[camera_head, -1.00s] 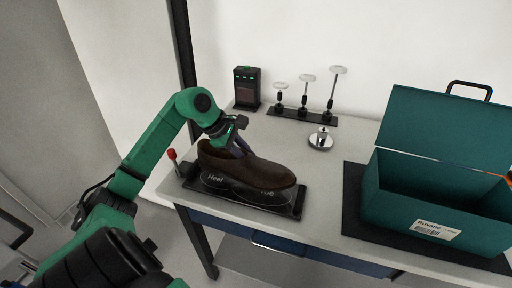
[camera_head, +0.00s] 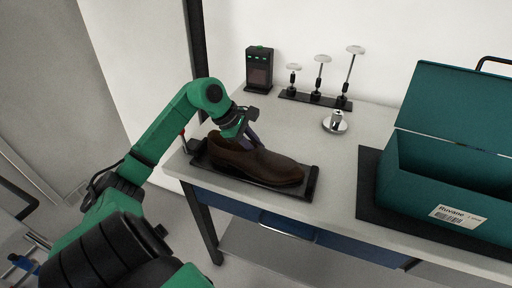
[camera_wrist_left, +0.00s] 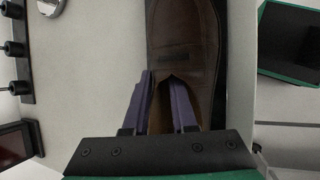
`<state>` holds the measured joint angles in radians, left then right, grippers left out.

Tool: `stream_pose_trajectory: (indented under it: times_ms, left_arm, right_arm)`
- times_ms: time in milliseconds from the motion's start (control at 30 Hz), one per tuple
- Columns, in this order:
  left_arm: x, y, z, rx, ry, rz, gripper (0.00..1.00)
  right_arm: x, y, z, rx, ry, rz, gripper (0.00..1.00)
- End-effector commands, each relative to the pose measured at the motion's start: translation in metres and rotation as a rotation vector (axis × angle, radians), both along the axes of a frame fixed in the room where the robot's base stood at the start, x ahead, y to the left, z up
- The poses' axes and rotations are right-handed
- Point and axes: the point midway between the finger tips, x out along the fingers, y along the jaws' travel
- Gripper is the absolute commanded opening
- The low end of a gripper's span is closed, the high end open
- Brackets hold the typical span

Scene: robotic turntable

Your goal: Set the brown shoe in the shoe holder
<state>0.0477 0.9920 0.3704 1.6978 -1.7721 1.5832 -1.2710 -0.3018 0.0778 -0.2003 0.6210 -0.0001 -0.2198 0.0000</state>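The brown shoe (camera_head: 262,163) lies along the dark shoe holder (camera_head: 312,182) on the table, toe to the right, and looks seated on it. The holder's rim and end pieces show around it; its markings are covered. My left gripper (camera_head: 246,138) is at the shoe's opening, pointing down. In the left wrist view, the two purple fingers (camera_wrist_left: 160,82) straddle the left side of the shoe's collar, one outside and one inside the opening, shut on that wall. The shoe (camera_wrist_left: 187,35) extends upward in that view. My right gripper is not in view.
A teal open-lidded box (camera_head: 440,190) stands on a dark mat (camera_head: 368,190) at the right. A small metal knob piece (camera_head: 336,122), a rack of several stamp-like posts (camera_head: 316,98) and a black device (camera_head: 259,70) are behind. Bare table lies between holder and mat.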

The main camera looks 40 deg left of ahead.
Motion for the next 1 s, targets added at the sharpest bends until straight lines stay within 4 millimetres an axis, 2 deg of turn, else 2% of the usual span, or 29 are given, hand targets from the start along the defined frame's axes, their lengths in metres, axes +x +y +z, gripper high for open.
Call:
stream_pose_trajectory:
  times_ms: [33,67,367,467,567,833,1000]
  left_arm:
    - [0.0,0.0,0.001,0.0,-0.002,0.001,0.45]
    - [0.0,0.0,0.001,-0.001,-0.001,0.0,0.57]
    - [-0.001,0.0,-0.001,0.001,0.003,-0.001,0.57]
    - [-0.003,0.003,0.004,0.004,0.001,0.001,0.57]
    - [-0.01,0.01,0.018,0.006,0.0,0.002,0.57]
    - [-0.042,0.036,0.087,0.005,-0.003,0.002,0.57]
    - [-0.056,0.046,0.117,0.002,-0.003,0.002,0.57]
  right_arm:
    - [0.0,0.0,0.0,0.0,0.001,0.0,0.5]
    - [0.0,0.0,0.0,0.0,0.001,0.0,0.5]
    - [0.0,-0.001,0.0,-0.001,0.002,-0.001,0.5]
    - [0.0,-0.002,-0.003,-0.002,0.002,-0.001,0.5]
    - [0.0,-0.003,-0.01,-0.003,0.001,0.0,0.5]
    - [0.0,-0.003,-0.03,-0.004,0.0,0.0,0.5]
    - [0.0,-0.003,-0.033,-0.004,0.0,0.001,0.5]
